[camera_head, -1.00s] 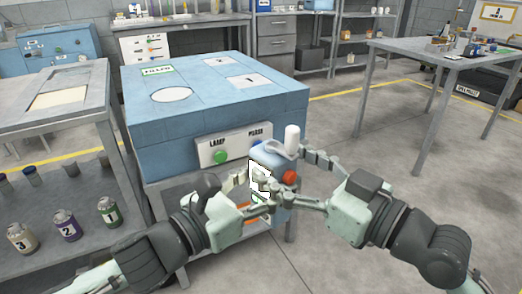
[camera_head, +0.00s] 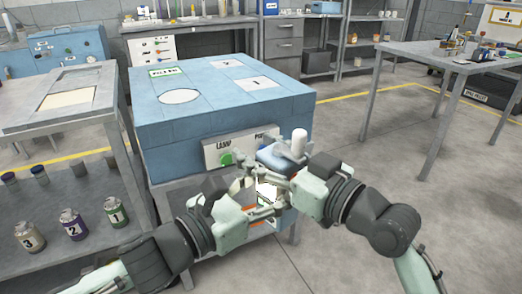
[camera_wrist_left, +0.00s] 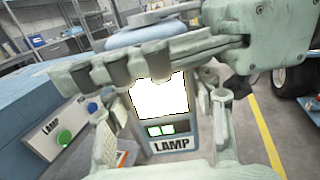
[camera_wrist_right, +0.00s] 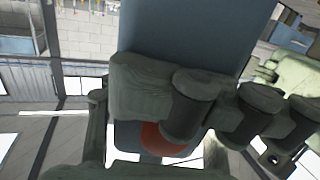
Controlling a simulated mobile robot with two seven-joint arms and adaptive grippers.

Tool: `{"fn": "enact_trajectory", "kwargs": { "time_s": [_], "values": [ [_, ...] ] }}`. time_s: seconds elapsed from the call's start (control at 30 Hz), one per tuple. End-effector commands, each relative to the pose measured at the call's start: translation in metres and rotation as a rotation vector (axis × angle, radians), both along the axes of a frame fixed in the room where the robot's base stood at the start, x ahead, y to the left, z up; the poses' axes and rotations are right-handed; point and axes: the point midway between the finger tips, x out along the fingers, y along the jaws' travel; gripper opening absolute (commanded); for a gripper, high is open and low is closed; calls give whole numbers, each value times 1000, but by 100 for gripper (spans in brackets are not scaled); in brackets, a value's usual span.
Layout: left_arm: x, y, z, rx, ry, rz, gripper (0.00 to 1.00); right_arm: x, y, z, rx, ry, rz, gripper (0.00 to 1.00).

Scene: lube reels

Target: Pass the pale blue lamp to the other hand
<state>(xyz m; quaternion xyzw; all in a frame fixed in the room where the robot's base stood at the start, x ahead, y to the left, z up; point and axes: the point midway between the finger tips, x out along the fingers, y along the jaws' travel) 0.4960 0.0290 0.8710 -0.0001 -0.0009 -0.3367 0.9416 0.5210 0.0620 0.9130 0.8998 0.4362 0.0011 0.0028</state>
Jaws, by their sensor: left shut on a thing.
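The pale blue lamp (camera_head: 272,156) is upright in front of the blue bench, with a white knob on top. Its bright white face and LAMP label show in the left wrist view (camera_wrist_left: 171,143). My left gripper (camera_head: 270,197) is shut on the lamp, one finger on each side of it (camera_wrist_left: 163,97). My right gripper (camera_head: 266,180) reaches in from the right, its fingers around the lamp and apart. In the right wrist view the lamp's blue side (camera_wrist_right: 195,28) and red button show between its fingers (camera_wrist_right: 160,122), partly hidden by a dark left finger.
The blue bench (camera_head: 220,115) stands close behind, with a panel (camera_head: 240,148) bearing a green button. A grey rack (camera_head: 65,125) at left holds several small numbered jars. A table (camera_head: 450,60) stands at back right. The floor at right is open.

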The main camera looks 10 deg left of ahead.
Motion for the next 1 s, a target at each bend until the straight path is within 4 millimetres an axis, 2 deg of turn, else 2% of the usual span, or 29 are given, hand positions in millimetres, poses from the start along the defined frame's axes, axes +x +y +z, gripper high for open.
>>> {"fn": "enact_trajectory", "kwargs": {
  "time_s": [0.07,0.37,0.57,0.6,0.8,1.0],
  "values": [
    [0,0,1,-1,-3,-1,0,0,0,0,0,0,0,40],
    [0,0,2,-1,-3,-1,0,-2,1,0,1,2,5,3],
    [0,0,2,-1,-3,-1,0,-2,2,0,2,2,7,0],
    [0,0,2,-1,-3,-1,56,-3,2,1,4,1,7,0],
    [0,0,1,-2,-2,-1,78,-2,1,1,4,0,4,0],
    [0,0,1,-1,-1,0,78,-1,0,1,2,-2,2,0]
  ]
}}
